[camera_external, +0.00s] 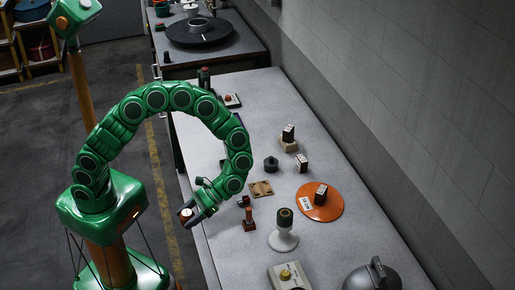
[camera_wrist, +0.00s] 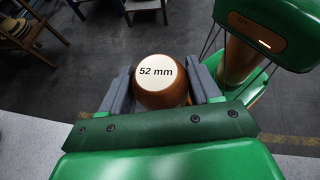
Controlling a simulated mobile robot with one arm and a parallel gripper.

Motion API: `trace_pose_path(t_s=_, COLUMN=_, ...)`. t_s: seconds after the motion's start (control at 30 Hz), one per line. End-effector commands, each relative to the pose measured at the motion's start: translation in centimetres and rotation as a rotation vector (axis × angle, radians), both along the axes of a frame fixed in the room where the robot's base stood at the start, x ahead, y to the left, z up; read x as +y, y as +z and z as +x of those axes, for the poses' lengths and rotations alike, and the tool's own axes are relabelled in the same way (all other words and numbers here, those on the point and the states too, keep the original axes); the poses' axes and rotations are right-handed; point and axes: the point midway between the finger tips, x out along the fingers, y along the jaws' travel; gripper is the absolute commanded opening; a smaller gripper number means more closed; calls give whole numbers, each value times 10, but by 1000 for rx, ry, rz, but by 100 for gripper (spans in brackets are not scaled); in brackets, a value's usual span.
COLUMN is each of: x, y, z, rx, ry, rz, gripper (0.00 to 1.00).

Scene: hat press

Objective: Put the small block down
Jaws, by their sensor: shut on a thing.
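My gripper (camera_external: 186,213) is shut on a round brown wooden block (camera_wrist: 163,96) with a pale top marked "52 mm". In the wrist view the block sits between the two grey fingers of my gripper (camera_wrist: 162,88), its labelled face toward the camera. In the external view the block is small and partly hidden by the fingers. My gripper holds it at the left edge of the grey table (camera_external: 235,245), with the floor showing beyond it in the wrist view.
Nearby on the table are a reddish-brown stamp-like piece (camera_external: 249,222), a brown plate with holes (camera_external: 261,189) and a white stand (camera_external: 284,240). An orange disc (camera_external: 332,210) bears a dark block (camera_external: 320,194). The table's left strip below the stamp-like piece is clear.

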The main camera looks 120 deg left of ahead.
Motion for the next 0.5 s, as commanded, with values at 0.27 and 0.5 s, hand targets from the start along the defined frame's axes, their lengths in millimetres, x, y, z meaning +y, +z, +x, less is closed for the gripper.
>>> trace_pose_path(t_s=0.27, x=16, y=21, z=22, rx=-2, ry=393, rz=-3, gripper=31)
trace_pose_path(t_s=0.5, x=40, y=45, z=44, rx=-2, ry=728, rz=-4, gripper=31)
